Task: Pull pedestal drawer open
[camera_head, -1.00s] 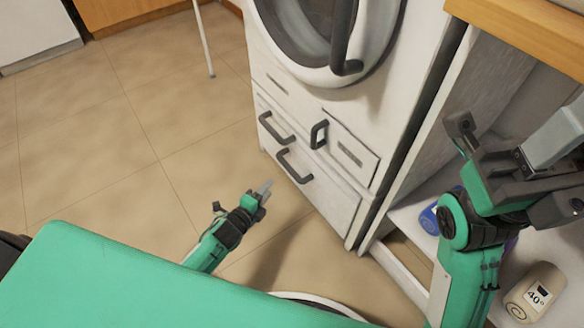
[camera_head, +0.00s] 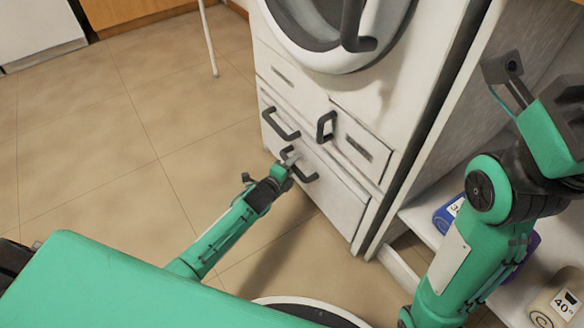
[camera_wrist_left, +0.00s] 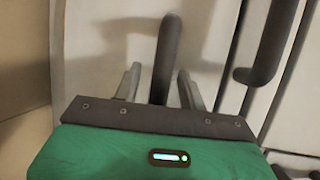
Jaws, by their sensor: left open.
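The white pedestal drawer (camera_head: 335,205) is the low front panel under the round-doored appliance, and it looks shut. It has a dark lower handle (camera_head: 306,177). My left gripper (camera_head: 289,157) is at this handle. In the left wrist view, the open fingers of my left gripper (camera_wrist_left: 158,82) stand on either side of a dark handle bar (camera_wrist_left: 168,55), with gaps visible. My right gripper (camera_head: 506,68) is at the right edge of the head view, partly cut off, away from the drawer.
Another dark handle (camera_head: 281,123) and a small loop handle (camera_head: 326,126) sit just above. To the right, an open shelf holds a blue container (camera_head: 446,217) and a beige bottle (camera_head: 556,305). The tiled floor (camera_head: 90,150) at left is clear.

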